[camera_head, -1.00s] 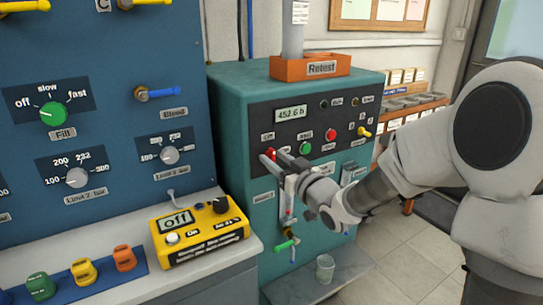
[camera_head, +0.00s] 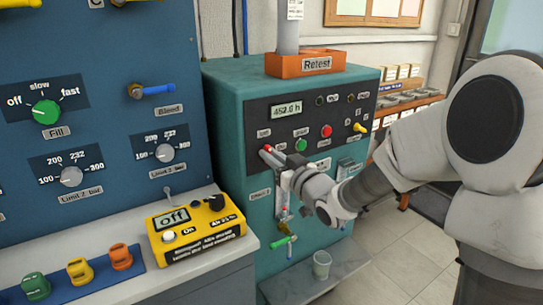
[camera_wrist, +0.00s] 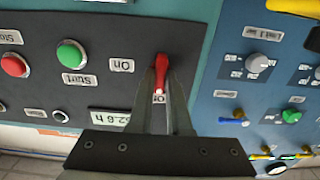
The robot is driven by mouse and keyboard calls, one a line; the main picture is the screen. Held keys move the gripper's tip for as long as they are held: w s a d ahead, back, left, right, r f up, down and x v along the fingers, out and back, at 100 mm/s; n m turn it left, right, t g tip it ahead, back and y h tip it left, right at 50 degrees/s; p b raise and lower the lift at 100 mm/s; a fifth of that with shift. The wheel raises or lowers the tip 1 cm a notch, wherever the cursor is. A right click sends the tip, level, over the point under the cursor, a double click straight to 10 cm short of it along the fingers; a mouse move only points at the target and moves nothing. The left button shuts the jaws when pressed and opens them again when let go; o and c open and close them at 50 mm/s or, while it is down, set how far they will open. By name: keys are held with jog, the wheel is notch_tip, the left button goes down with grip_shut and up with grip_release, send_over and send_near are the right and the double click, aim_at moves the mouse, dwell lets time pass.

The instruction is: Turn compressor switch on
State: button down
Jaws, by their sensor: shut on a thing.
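The compressor switch is a small red lever (camera_head: 267,149) on the dark panel of the teal cabinet. It also shows in the wrist view (camera_wrist: 161,62). My gripper (camera_head: 271,154) reaches it from the right and front. In the wrist view my gripper (camera_wrist: 162,76) has a finger on each side of the red lever, shut on it. I cannot tell which position the lever is in.
A green button (camera_head: 301,145) and a red button (camera_head: 326,131) are close to the switch. A display (camera_head: 287,109) is above it. A yellow meter (camera_head: 196,232) reading "off" stands on the left bench.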

jog(key=m+p, duration=0.1)
jog(key=m, duration=0.1)
jog(key=m+p, duration=0.2)
jog(key=shift+d+r+m, duration=0.1)
jog(key=shift+r+m, duration=0.1)
jog(key=shift+m, duration=0.1)
jog(key=shift+w+d+f+m+p, duration=0.1)
jog(key=shift+f+m+p, duration=0.1)
jog(key=shift+m+p, duration=2.7)
jog(key=shift+w+d+f+m+p, duration=0.15)
jog(key=shift+m+p, duration=1.7)
jog(key=shift+m, duration=1.95)
jog(key=shift+s+a, duration=0.1)
jog(key=shift+a, duration=0.05)
jog(key=c, duration=0.9)
grip_release()
jog(key=shift+o, duration=0.2)
jog(key=shift+f, duration=0.1)
